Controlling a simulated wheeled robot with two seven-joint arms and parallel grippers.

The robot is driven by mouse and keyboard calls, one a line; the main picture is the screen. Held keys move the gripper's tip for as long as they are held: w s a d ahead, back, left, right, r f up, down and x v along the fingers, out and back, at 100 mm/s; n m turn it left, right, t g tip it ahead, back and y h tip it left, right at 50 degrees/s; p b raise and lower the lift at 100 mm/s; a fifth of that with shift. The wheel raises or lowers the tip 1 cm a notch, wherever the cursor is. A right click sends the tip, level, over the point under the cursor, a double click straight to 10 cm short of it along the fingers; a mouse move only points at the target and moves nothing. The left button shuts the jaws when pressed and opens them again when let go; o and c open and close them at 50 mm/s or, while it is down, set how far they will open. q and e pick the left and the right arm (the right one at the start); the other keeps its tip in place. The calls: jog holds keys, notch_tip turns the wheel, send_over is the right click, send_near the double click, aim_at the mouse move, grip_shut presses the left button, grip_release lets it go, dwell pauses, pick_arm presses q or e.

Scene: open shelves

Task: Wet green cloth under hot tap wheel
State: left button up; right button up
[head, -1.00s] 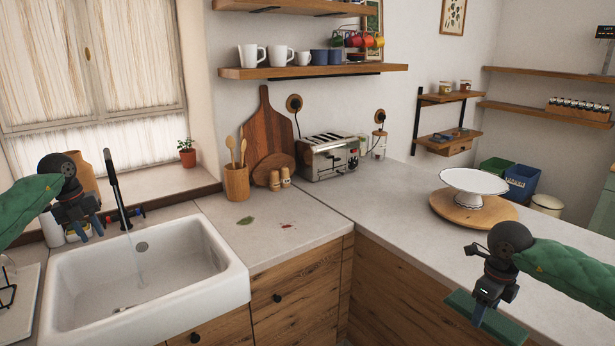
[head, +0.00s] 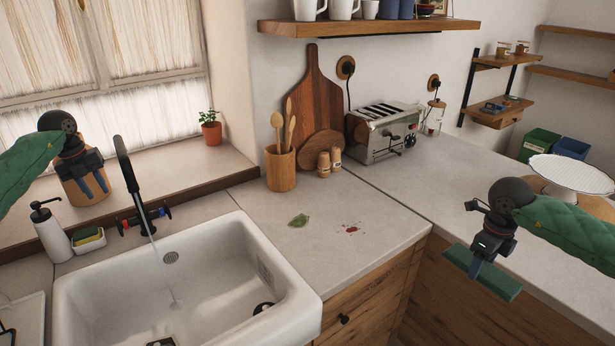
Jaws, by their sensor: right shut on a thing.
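My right gripper (head: 476,272) is shut on the green cloth (head: 500,284), a flat dark-green rectangle held at the right, in front of the counter. The black tap (head: 127,172) stands behind the white sink (head: 295,290), and a thin stream of water runs from it into the basin. Its wheels sit on either side of the tap base: the red-marked hot wheel (head: 123,224) on the left and the blue-marked one (head: 163,212) on the right. My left gripper (head: 96,195) is empty and open, its fingers slightly apart, above and left of the tap wheels in the picture.
A soap bottle (head: 50,235) and a sponge holder (head: 88,241) stand left of the tap. A leaf (head: 298,221) and red spots (head: 352,229) lie on the counter. A utensil pot (head: 280,168), toaster (head: 384,132) and cake stand (head: 570,172) stand further back.

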jog(key=shift+s+d+r+p, duration=0.1)
jog(key=shift+s+r+p, duration=0.1)
jog(key=shift+r+p, duration=0.2)
pick_arm(q)
jog(key=p, duration=0.4)
send_over(123, 225)
jog(key=s+a, duration=0.1)
notch_tip(123, 225, down, 10)
pick_arm(e)
notch_tip(123, 225, up, 4)
jog(key=shift+r, duration=0.25)
pick_arm(q)
jog(key=shift+a+f+p, duration=0.1)
jog(key=shift+f+p, duration=0.25)
jog(key=shift+f, duration=0.4)
pick_arm(e)
jog(key=shift+w+r, duration=0.1)
jog(key=shift+r, duration=0.1)
pick_arm(q)
grip_shut()
